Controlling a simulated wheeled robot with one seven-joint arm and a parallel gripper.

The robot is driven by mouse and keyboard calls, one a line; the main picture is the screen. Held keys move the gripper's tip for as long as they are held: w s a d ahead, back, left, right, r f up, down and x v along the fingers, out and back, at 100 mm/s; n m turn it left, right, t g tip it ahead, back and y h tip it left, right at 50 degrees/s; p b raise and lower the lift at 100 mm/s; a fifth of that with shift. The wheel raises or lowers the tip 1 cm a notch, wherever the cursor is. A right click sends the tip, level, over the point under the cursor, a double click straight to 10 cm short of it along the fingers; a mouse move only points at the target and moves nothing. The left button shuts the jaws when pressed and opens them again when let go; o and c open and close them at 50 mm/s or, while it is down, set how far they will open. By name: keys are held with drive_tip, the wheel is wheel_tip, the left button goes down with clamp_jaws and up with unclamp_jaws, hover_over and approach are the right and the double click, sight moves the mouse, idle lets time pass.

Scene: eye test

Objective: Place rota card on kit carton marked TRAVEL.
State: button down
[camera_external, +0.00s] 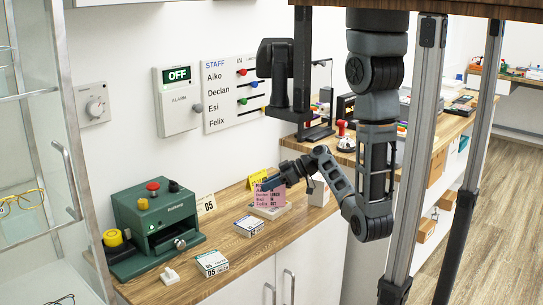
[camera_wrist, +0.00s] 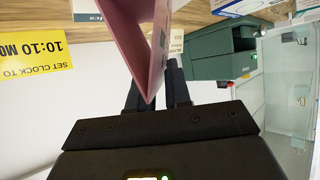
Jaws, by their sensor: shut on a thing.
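My gripper (camera_external: 272,183) is shut on a pink card (camera_external: 291,196) with printed names, the rota card, and holds it over the counter. In the wrist view the card (camera_wrist: 138,42) rises between my fingers (camera_wrist: 154,82). A low white carton (camera_external: 268,212) lies just below the card, partly hidden by it; I cannot tell whether they touch. Two more small cartons lie to the left, one in the middle (camera_external: 249,227) and one nearer the front (camera_external: 212,263). The word TRAVEL is not readable on any carton.
A green machine (camera_external: 158,222) with knobs stands left on the wooden counter (camera_external: 205,284). A yellow sign (camera_external: 258,178) stands behind the card. A white box (camera_external: 318,193) is close to its right. A white switch (camera_external: 169,276) lies at front left. A glass cabinet is far left.

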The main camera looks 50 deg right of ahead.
drive_tip(key=c, duration=1.1)
unclamp_jaws()
drive_tip(key=shift+o, duration=0.2)
drive_tip(key=shift+d+r, duration=0.1)
drive_tip(key=shift+r, duration=0.05)
drive_tip(key=b+v, duration=0.1)
drive_tip(key=v, duration=1)
drive_tip(key=shift+s+d, duration=0.25)
drive_tip(key=shift+s, duration=0.05)
